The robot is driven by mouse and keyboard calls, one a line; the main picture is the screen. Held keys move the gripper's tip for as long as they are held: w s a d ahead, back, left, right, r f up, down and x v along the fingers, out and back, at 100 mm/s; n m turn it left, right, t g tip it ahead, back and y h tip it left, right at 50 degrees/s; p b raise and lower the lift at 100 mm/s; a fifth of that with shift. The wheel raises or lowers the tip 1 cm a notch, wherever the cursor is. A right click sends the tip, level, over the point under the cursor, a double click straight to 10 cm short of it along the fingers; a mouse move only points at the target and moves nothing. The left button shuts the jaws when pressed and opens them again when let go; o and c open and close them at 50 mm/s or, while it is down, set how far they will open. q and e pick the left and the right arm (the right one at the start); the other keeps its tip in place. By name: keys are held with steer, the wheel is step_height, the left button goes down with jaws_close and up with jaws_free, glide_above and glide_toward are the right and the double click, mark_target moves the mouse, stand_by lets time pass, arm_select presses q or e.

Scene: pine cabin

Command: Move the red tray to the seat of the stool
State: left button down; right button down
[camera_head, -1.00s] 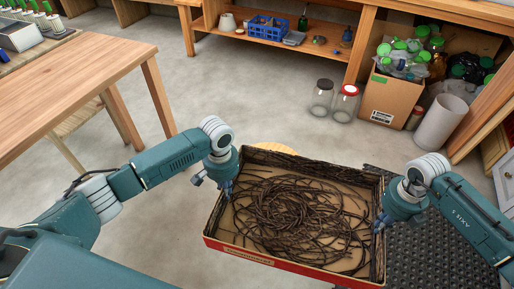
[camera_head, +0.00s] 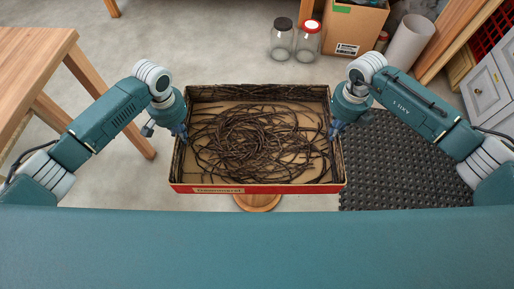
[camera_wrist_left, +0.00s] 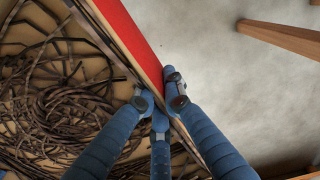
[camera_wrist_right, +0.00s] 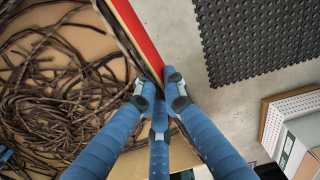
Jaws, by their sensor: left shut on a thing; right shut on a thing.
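The red tray (camera_head: 300,188) is a shallow box with red outer walls and a cardboard-coloured inside, holding a tangle of brown cords or twigs. It hangs level between my two grippers. My left gripper (camera_head: 180,132) is shut on its left wall, and the wrist view shows the fingers (camera_wrist_left: 160,100) on both sides of that wall. My right gripper (camera_head: 335,130) is shut on the right wall, with its fingers (camera_wrist_right: 160,95) likewise astride it. The round wooden stool (camera_head: 258,203) shows partly below the tray's front edge; the tray hides most of its seat.
A wooden table (camera_head: 30,65) stands at the left. A black rubber mat (camera_head: 400,165) lies on the floor at the right. Two glass jars (camera_head: 282,42) and a cardboard box (camera_head: 350,28) stand at the back. Grey drawers (camera_head: 484,92) are at the far right. Bare floor lies behind the tray.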

mark_target(330, 142)
arm_select(q)
steer(key=shift+f, duration=0.1)
arm_select(e)
steer(key=shift+f, duration=0.1)
